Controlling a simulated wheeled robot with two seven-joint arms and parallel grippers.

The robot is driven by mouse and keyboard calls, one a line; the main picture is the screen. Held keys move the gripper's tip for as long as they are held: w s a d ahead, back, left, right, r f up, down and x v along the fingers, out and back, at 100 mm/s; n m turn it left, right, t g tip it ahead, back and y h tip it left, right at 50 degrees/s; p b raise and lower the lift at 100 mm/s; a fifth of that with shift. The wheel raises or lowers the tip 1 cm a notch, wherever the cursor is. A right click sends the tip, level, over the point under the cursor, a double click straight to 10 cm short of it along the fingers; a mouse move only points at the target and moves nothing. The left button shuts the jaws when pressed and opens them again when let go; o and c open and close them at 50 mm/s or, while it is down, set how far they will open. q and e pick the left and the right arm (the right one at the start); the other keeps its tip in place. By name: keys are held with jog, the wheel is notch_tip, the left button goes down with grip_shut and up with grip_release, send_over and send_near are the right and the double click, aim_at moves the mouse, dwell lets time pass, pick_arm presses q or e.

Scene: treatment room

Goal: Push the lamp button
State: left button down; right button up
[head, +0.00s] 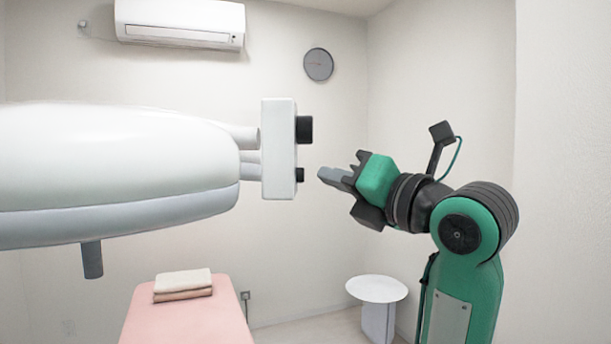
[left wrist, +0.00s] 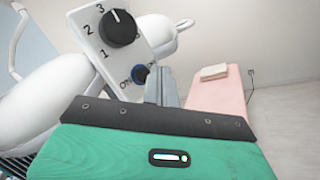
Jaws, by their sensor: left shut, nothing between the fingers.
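The white lamp (head: 110,165) fills the left of the head view. Its control panel (head: 279,135) faces right and carries a large black knob (head: 304,130) above a small dark button (head: 300,175). In the left wrist view the knob (left wrist: 118,28) has the numbers 1, 2 and 3 beside it, and the round dark-blue button (left wrist: 139,74) has ON lettering by it. My left gripper (head: 323,174) is shut and empty, its tips pointing at the button across a small gap. In the left wrist view its fingers (left wrist: 161,84) are just right of the button. My right gripper is out of view.
A pink treatment bed (head: 190,322) with folded towels (head: 183,284) stands below the lamp. A small white round table (head: 376,289) stands low behind my arm. An air conditioner (head: 180,22) and a clock (head: 318,64) hang on the back wall.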

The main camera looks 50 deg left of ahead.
pick_arm(q)
jog(key=shift+s+a, duration=0.1)
dwell(0.3)
jog(key=shift+s+a, duration=0.2)
jog(key=shift+s, duration=0.05)
jog(key=shift+s+a, duration=0.3)
jog(key=shift+s, duration=0.05)
dwell(0.7)
jog(key=shift+w+d, duration=0.1)
jog(key=shift+w, duration=0.05)
jog(key=shift+w+d, duration=0.5)
jog(key=shift+w, duration=0.05)
jog(key=shift+w+d, duration=1.95)
jog(key=shift+w, duration=0.3)
